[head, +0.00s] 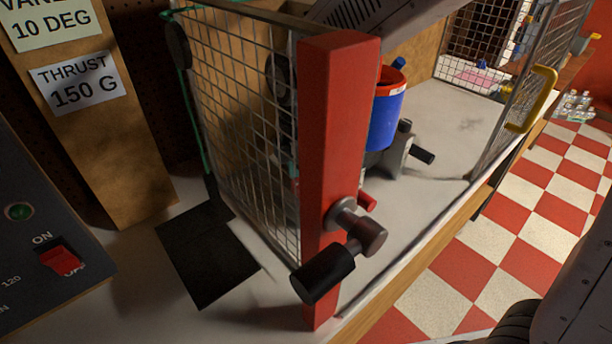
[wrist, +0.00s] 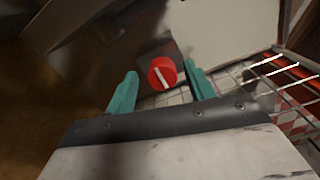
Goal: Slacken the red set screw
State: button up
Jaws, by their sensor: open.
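A round red head with a pale bar across it, which looks like the red set screw (wrist: 162,73), shows in the wrist view. My gripper (wrist: 160,71) has two teal fingers, open, one on each side of the red head in the picture. I see no clear contact, and cannot tell how far the head lies beyond the fingertips. In the head view a small red peg (head: 367,200) sticks out behind the red post; I cannot tell whether it is the same screw. My gripper is not clearly visible there.
A red post (head: 338,150) with a dark crank handle (head: 325,272) stands in front of the wire mesh cage (head: 245,110). A blue and red cylinder (head: 384,118) stands inside. A yellow handle (head: 534,100) is on the right mesh panel. Bare bench top (head: 455,120) lies inside the cage.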

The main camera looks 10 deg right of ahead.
notch_tip(320, 180, up, 8)
jog(key=shift+f, duration=0.25)
jog(key=shift+m, duration=0.5)
jog(key=s+d+r+m+t, duration=0.1)
jog(key=s+d+r+m, duration=0.2)
jog(key=s+d+m, duration=1.6)
jog(key=d+m, duration=0.2)
jog(key=d, duration=0.1)
jog(key=shift+s, duration=0.35)
